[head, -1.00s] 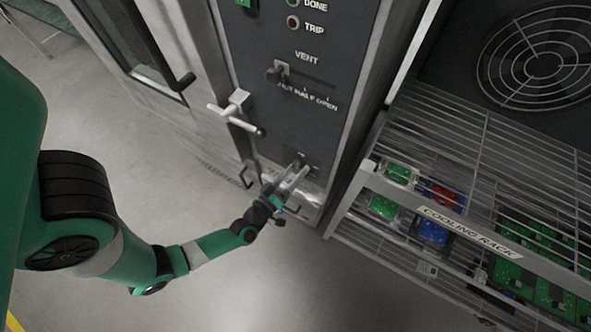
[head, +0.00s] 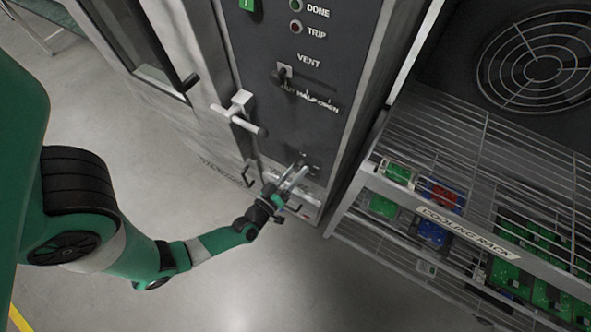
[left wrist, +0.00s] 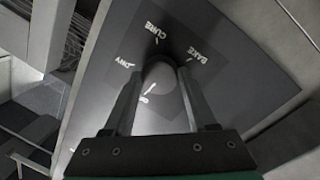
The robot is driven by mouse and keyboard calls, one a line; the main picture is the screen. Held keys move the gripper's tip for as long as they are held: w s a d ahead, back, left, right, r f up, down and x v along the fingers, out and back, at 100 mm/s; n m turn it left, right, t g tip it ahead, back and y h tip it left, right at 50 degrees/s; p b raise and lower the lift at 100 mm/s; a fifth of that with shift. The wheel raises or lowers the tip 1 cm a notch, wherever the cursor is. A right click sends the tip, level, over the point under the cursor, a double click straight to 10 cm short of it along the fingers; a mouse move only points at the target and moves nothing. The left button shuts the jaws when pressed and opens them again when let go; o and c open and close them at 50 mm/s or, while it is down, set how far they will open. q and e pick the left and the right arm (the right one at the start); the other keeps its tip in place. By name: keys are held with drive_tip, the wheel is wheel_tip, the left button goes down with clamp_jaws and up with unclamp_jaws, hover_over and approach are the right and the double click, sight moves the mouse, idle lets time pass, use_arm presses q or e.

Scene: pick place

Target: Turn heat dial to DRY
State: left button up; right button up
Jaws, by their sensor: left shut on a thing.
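The heat dial (left wrist: 158,74) is a round grey knob on a dark panel, seen in the left wrist view. Marks around it read CURE at the top, BAKE to the upper right and DRY to the left; a mark below it is partly hidden and hard to read. My left gripper (left wrist: 160,80) is shut on the dial, one finger on each side. In the head view, my left gripper (head: 299,170) is at the lower part of the oven's control panel (head: 330,135) and covers the dial. My right gripper is not in view.
A vent lever (head: 283,76) and a door handle (head: 238,112) stick out above my left gripper. A cooling rack (head: 470,232) with several circuit boards stands to the right. The floor (head: 250,285) below is clear.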

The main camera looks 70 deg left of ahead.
use_arm(q)
drive_tip(key=m+p, duration=0.3)
drive_tip(key=shift+r, duration=0.3)
drive_tip(key=m+p, duration=0.3)
drive_tip(key=shift+g, duration=0.4)
drive_tip(key=m+p, duration=0.1)
drive_tip(key=m, duration=0.2)
drive_tip(key=shift+m+g+p, duration=0.3)
drive_tip(key=shift+p, duration=0.1)
drive_tip(key=shift+f+m+p, duration=0.15)
drive_tip(key=shift+m+p, duration=0.3)
drive_tip(key=shift+m, duration=0.55)
drive_tip(key=o, duration=1.4)
drive_tip(key=shift+c, duration=0.2)
